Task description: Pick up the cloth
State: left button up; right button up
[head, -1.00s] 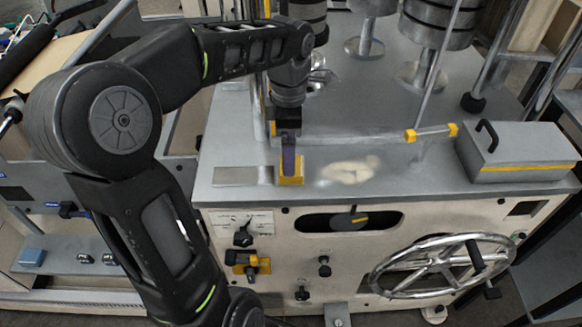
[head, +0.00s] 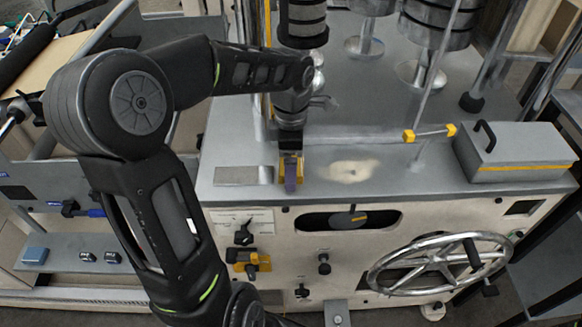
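A small pale cream patch (head: 350,170), mottled and flat-looking, lies on the grey machine top; I cannot tell whether it is cloth or a mark. To its left, a narrow purple-grey piece (head: 291,180) shows against a yellow part (head: 282,168) at the tip of my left gripper (head: 291,158). The gripper points down close to the front edge of the top, apart from the pale patch. Its fingers are small and overlap the yellow and purple parts, so its opening and any hold are unclear. My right gripper is not in view.
A grey box with a handle (head: 515,152) stands at the right of the machine top. A bar with yellow ends (head: 430,133) and metal rollers (head: 437,25) stand behind. A handwheel (head: 440,265) is on the front panel. The top right of the pale patch is clear.

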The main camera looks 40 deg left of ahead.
pick_arm(q)
jog(key=c, duration=1.4)
jog(key=shift+r, duration=0.1)
jog(key=shift+r+b, duration=0.35)
jog(key=shift+r, duration=0.5)
jog(key=shift+s+d+r+b, duration=0.15)
jog(key=shift+s+r+b, duration=0.05)
jog(key=shift+r, duration=0.2)
jog(key=shift+s+d+r+b, duration=0.15)
jog(key=shift+r+b, duration=0.05)
jog(key=shift+r, duration=0.15)
jog(key=s+d+b, duration=0.1)
jog(key=s+d, duration=0.2)
jog(key=s, duration=0.1)
jog(key=s+d+b, duration=0.1)
jog(key=s+d, duration=0.3)
jog(key=s+d+b, duration=0.1)
jog(key=s+d, duration=0.3)
jog(key=s, duration=0.1)
jog(key=shift+b, duration=0.4)
